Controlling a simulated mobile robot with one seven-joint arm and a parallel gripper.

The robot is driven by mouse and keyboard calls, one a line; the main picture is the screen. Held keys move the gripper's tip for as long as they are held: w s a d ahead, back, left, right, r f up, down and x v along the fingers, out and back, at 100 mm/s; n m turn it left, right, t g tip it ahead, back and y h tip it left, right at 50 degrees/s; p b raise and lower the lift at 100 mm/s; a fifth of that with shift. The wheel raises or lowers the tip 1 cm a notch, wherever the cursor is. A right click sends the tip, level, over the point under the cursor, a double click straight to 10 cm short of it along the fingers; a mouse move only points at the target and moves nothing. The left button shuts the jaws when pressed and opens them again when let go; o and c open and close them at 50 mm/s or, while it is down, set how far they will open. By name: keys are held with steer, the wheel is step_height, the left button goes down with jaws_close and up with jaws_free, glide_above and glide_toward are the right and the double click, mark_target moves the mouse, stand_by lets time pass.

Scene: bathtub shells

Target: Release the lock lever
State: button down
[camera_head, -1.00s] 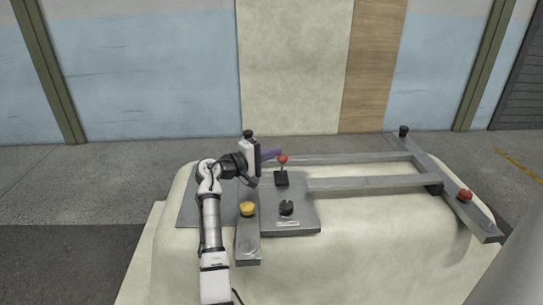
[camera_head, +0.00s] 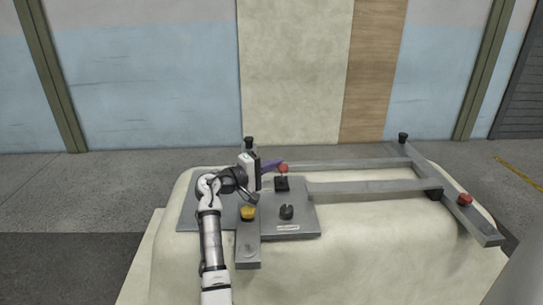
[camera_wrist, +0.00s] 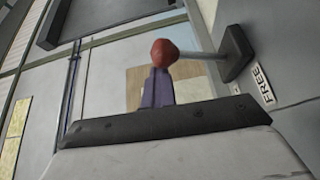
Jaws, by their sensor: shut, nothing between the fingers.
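The lock lever has a red ball knob (camera_head: 283,168) on a short rod above a black base (camera_head: 282,184), on the grey plate. In the wrist view the red ball (camera_wrist: 165,52) sits at the end of a pale rod running right to its dark base (camera_wrist: 236,53). A label reading "FREE" (camera_wrist: 263,84) lies beside that base. My gripper (camera_head: 276,164) has purple fingers, shut and empty, with tips right at the left side of the ball. In the wrist view the fingertips (camera_wrist: 158,76) overlap the ball; contact looks likely, but the exact gap is unclear.
A yellow knob (camera_head: 248,213) and a black knob (camera_head: 286,212) stand in front of the lever. Grey rails (camera_head: 370,187) run right to a crossbar with a red knob (camera_head: 465,199). A black-topped post (camera_head: 249,142) stands behind my gripper. The pale shell's front right is clear.

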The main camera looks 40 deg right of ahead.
steer(key=shift+s+f, duration=0.15)
steer(key=shift+a+f, duration=0.1)
steer(key=shift+a, duration=0.2)
steer(key=a+b, duration=0.2)
steer(key=a, duration=1.1)
steer(key=shift+w+a, duration=0.15)
steer(key=shift+w, duration=0.1)
